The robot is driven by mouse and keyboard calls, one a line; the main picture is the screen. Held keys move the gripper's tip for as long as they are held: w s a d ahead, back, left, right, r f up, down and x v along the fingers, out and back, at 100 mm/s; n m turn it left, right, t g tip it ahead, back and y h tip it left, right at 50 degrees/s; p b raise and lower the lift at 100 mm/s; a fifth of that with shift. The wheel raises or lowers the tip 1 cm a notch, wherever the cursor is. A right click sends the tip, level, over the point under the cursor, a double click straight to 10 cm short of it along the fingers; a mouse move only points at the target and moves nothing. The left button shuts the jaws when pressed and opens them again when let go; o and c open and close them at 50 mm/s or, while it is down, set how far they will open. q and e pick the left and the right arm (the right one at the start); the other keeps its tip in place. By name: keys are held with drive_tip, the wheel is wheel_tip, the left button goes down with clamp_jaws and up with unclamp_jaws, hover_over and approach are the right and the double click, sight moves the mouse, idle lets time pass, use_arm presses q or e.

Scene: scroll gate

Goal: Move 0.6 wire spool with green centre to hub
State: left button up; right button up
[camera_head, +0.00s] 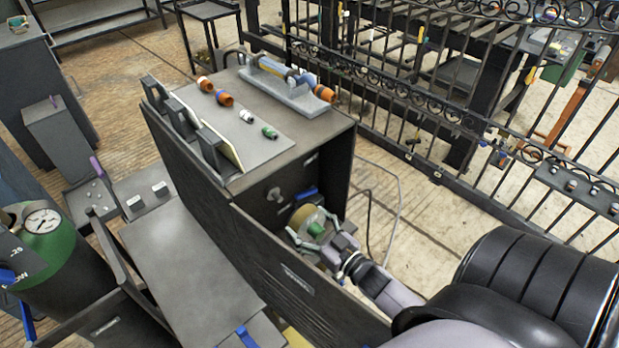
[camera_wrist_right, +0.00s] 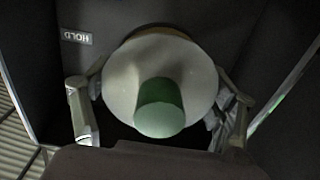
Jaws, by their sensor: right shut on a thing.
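The wire spool with the green centre (camera_head: 307,218) is in the right gripper, at the open side of a dark cabinet. In the right wrist view the spool (camera_wrist_right: 122,88) shows a pale round face with a green core sticking out toward the camera. My right gripper (camera_head: 316,234) is shut on the spool, one finger on each side of its rim; both fingers show in the wrist view (camera_wrist_right: 160,112). A grey knob-like part (camera_head: 274,193) sits on the cabinet's inner wall just beyond the spool; I cannot tell whether it is the hub. My left gripper is not in view.
The cabinet top (camera_head: 265,150) carries orange and green-white fittings and a grey tool rack. A dark panel (camera_head: 290,275) flanks the gripper. A black gate (camera_head: 470,130) stands behind. A gas cylinder (camera_head: 60,255) is at left.

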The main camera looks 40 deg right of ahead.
drive_tip(key=b, duration=0.2)
approach(274, 193)
drive_tip(key=shift+w+a, duration=0.15)
drive_tip(key=shift+w, duration=1.1)
drive_tip(key=shift+p, duration=0.3)
drive_tip(key=shift+w, duration=0.9)
idle(0.4)
drive_tip(key=shift+a, duration=0.1)
idle(0.5)
drive_tip(key=shift+w, duration=0.8)
idle(0.8)
drive_tip(key=shift+w, duration=0.35)
idle(0.7)
drive_tip(key=shift+w, duration=0.15)
idle(0.8)
